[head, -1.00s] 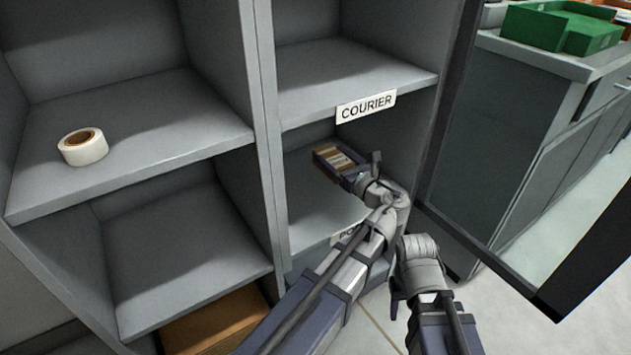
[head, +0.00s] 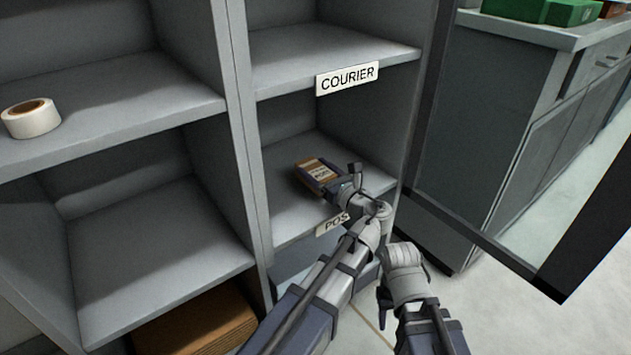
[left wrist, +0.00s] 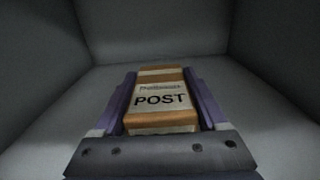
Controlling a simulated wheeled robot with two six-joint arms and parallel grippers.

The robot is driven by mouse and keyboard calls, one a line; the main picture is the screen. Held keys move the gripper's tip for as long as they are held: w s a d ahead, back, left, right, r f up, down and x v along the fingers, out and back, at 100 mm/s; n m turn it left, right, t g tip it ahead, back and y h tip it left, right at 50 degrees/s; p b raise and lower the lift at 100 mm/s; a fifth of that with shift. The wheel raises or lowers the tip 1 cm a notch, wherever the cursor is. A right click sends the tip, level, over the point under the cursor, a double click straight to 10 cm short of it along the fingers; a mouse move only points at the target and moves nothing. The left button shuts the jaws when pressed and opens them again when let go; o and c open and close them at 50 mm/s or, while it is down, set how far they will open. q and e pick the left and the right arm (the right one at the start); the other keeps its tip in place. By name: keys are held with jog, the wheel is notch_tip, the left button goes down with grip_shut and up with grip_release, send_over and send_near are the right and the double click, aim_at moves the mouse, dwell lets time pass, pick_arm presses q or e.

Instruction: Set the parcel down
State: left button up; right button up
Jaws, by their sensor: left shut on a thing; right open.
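The parcel (head: 317,171) is a small brown box with a pale label; in the left wrist view the parcel (left wrist: 160,98) reads POST. My left gripper (head: 328,180) is shut on it, one finger along each side. The parcel is inside the compartment with the partly hidden label starting POS (head: 332,223), below the COURIER label (head: 347,78). It is low over that compartment's floor (head: 290,215); I cannot tell whether it touches. My right gripper (head: 384,300) is open outside the shelf, at the lower right, and looks empty.
A tape roll (head: 30,119) lies on a left shelf. A brown box (head: 195,325) is in the bottom left compartment. A dark panel (head: 590,230) stands at the right, before a grey counter (head: 500,130) with a green tray (head: 540,10). The compartment around the parcel looks empty otherwise.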

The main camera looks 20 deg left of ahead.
pick_arm(q)
jog(key=shift+f+b, duration=0.4)
jog(key=shift+f, duration=0.55)
jog(key=shift+f, duration=0.15)
jog(key=o, duration=1.5)
